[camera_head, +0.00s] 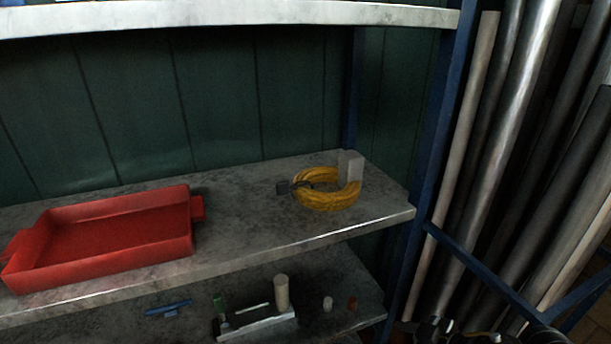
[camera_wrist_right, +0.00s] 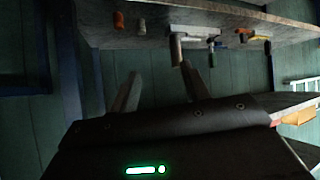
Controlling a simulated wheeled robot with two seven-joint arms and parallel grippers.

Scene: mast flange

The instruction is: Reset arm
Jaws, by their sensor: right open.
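My right gripper (camera_wrist_right: 160,88) shows in the right wrist view, its two fingers apart with nothing between them. The wrist picture is upside down. The gripper is apart from the shelf items; a beige cylinder (camera_wrist_right: 177,50) appears close beside one fingertip in the picture, but I cannot tell the depth between them. A dark mechanical part, which may be my right arm, shows at the bottom right edge of the head view. My left gripper is in neither view.
A red tray (camera_head: 100,275) and a yellow cable coil (camera_head: 325,200) with a grey block (camera_head: 351,166) lie on the middle shelf (camera_head: 245,222). Small items and a beige cylinder (camera_head: 282,292) are on the lower shelf. Blue posts and metal pipes (camera_head: 510,130) stand at right.

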